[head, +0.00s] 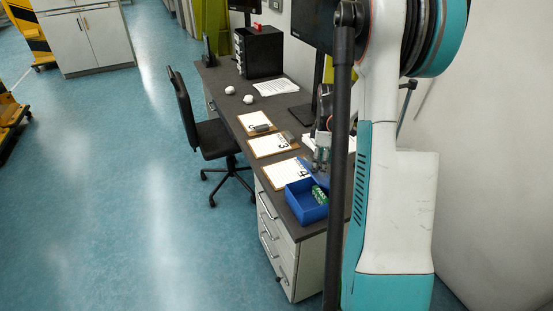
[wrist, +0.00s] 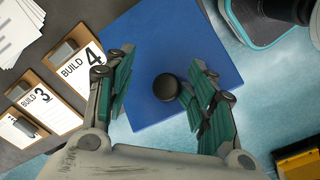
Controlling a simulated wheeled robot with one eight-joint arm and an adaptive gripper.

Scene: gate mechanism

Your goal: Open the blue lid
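The blue lid (wrist: 175,45) fills the middle of the wrist view, with a round black knob (wrist: 166,87) on it. My gripper (wrist: 158,76) is open, one finger on each side of the knob; the right finger is close to it, and I cannot tell whether it touches. In the head view the blue box (head: 306,211) stands on the desk's near end, its inside uncovered and a green item (head: 319,195) in it. A bit of the lid (head: 320,174) shows behind the box, mostly hidden by my gripper (head: 321,160) and arm.
Clipboards, one marked BUILD 4 (wrist: 82,72) and one BUILD 3 (wrist: 45,108), lie on the dark desk (head: 236,112) beside the box. A black chair (head: 206,130) stands left of the desk. The wall is close on the right.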

